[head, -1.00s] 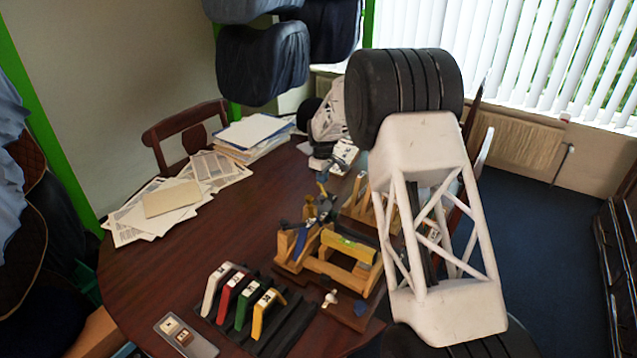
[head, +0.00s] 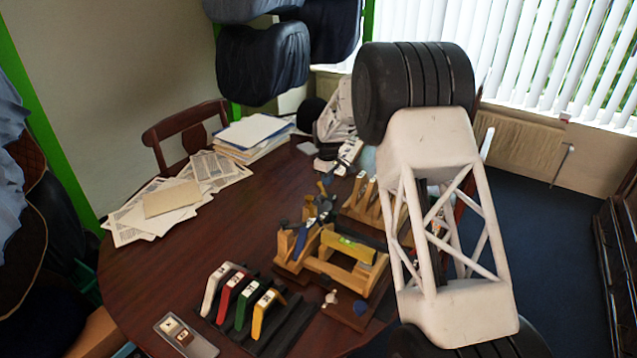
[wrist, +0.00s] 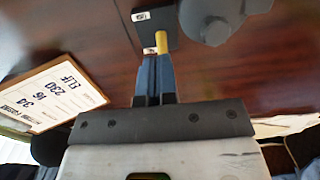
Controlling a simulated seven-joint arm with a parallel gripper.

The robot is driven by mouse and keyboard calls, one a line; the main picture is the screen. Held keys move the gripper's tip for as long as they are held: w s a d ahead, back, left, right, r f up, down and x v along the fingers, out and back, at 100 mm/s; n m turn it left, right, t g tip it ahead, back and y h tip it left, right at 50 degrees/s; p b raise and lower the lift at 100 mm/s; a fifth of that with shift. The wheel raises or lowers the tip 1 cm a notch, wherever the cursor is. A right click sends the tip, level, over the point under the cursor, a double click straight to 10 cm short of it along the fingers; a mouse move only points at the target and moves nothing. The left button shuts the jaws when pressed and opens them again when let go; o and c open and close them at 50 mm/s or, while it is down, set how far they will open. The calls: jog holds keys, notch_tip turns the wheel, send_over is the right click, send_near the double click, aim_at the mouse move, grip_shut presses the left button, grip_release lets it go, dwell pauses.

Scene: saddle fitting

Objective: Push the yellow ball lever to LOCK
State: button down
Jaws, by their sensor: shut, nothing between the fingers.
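In the wrist view my gripper (wrist: 155,68) is shut and empty, its two blue fingers side by side. A short yellow piece (wrist: 161,42), which looks like the yellow lever, shows just beyond the fingertips. I cannot tell whether they touch it. It stands by a dark plate (wrist: 170,18) with a small white label (wrist: 140,16); the lettering is too small to read. In the head view the gripper and the lever are small among the fixtures in the middle of the table, and the lever's position cannot be told.
A grey rounded part (wrist: 215,28) is right of the yellow piece. A framed number card (wrist: 50,92) lies left. On the table (head: 250,215) are wooden fixtures (head: 345,268), a rack of coloured levers (head: 240,300), a switch plate (head: 185,335) and papers (head: 170,200). The table's left middle is clear.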

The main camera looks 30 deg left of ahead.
jog(key=shift+d, duration=1.35)
jog(key=shift+a, duration=0.65)
dwell(0.5)
jog(key=shift+r, duration=0.1)
notch_tip(320, 180, up, 7)
dwell(1.2)
dwell(0.4)
